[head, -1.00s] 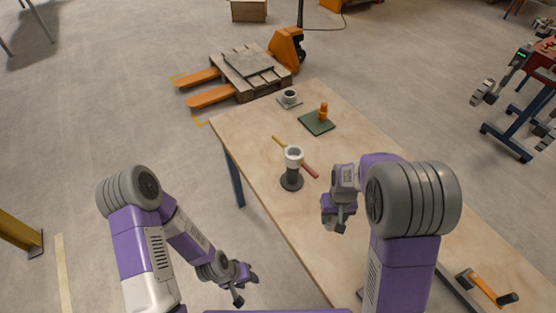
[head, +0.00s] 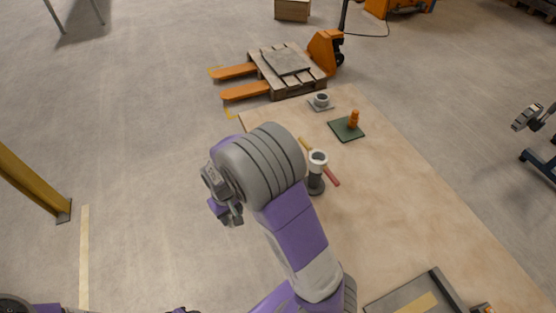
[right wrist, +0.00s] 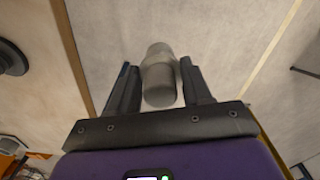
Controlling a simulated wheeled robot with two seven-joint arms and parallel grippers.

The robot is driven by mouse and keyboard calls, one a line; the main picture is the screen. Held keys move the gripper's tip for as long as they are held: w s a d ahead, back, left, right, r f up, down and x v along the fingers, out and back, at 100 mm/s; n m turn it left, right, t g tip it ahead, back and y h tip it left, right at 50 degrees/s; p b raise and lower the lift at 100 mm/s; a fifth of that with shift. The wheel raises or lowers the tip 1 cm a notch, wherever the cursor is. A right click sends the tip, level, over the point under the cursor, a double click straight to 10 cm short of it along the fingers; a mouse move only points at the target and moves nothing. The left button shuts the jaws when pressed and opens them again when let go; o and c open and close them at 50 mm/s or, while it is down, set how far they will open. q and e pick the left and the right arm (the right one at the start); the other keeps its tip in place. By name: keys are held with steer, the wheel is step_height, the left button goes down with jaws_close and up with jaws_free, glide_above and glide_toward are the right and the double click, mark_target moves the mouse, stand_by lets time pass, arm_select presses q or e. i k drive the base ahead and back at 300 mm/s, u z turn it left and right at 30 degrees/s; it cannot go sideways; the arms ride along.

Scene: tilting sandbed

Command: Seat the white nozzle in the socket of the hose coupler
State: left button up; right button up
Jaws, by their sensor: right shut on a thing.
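The white nozzle (right wrist: 160,78) shows in the right wrist view as a pale, stepped cylinder between the fingers of my right gripper (right wrist: 158,88). The gripper is shut on it. In the head view my right gripper (head: 230,212) is beyond the table's left edge, over the floor; I cannot make out the nozzle there. What looks like the hose coupler (head: 316,181) stands upright on the table, right of the gripper and well apart from it. It is a dark post with a white collar and a dark opening on top. My left gripper's fingers are not in view.
Farther back are a green plate (head: 340,133) with an orange peg and a grey square plate (head: 313,107) with a ring. A grey tray (head: 385,308) is at the front. The table's right side is clear.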

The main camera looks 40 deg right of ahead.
mark_target(314, 185)
steer(key=u, duration=0.1)
steer(key=i, duration=1.05)
steer(key=z, duration=2.55)
